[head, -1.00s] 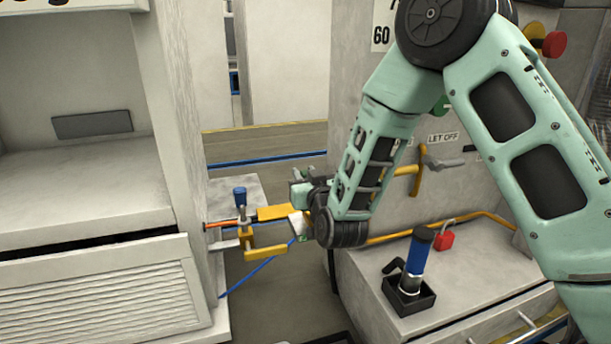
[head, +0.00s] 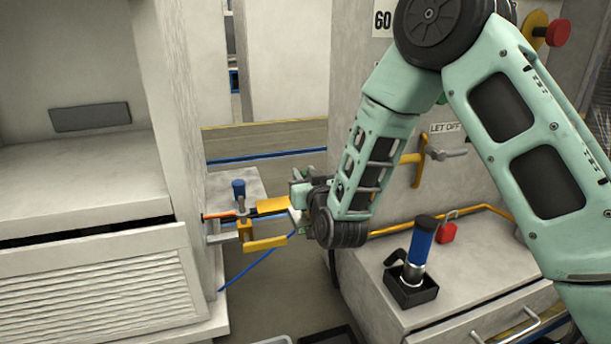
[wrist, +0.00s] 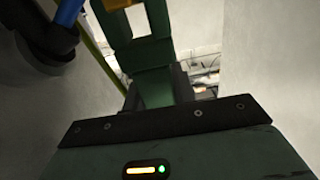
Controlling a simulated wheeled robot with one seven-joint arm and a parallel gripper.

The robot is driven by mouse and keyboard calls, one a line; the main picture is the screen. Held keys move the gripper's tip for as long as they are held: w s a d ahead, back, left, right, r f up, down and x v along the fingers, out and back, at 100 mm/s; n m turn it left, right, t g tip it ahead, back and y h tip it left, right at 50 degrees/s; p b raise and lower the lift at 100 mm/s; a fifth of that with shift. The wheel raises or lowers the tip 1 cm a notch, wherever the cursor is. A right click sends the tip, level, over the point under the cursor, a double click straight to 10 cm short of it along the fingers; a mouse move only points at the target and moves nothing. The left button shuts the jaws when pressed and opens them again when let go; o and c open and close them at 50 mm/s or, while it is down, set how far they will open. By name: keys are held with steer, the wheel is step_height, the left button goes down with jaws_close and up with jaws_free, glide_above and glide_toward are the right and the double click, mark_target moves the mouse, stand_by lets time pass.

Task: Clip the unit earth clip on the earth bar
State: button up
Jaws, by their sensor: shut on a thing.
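The yellow earth clip (head: 271,206) is in the head view left of centre, with a blue knob (head: 238,189) upright on top and a lower yellow arm (head: 265,244). My gripper (head: 299,195) is shut on the clip's right end and holds it level in the gap beside the left cabinet. An orange bar (head: 217,216), apparently the earth bar, sticks out from the cabinet's side toward the clip. The clip's left end overlaps the bar in the picture; I cannot tell whether they touch. In the wrist view a green finger (wrist: 147,50) shows, with a bit of yellow beyond.
The left cabinet (head: 180,130) stands close beside the clip. A blue cable (head: 255,269) hangs below it. At right, a blue-handled tool (head: 420,244) stands in a black holder, near a red padlock (head: 447,233) and a yellow lever (head: 419,165) on the panel.

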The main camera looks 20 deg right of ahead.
steer(key=shift+f+b, duration=0.55)
steer(key=shift+f, duration=0.1)
steer(key=o, duration=1.1)
steer(key=shift+s, duration=0.1)
steer(key=shift+s+p, duration=5.8)
steer(key=shift+s, duration=2.8)
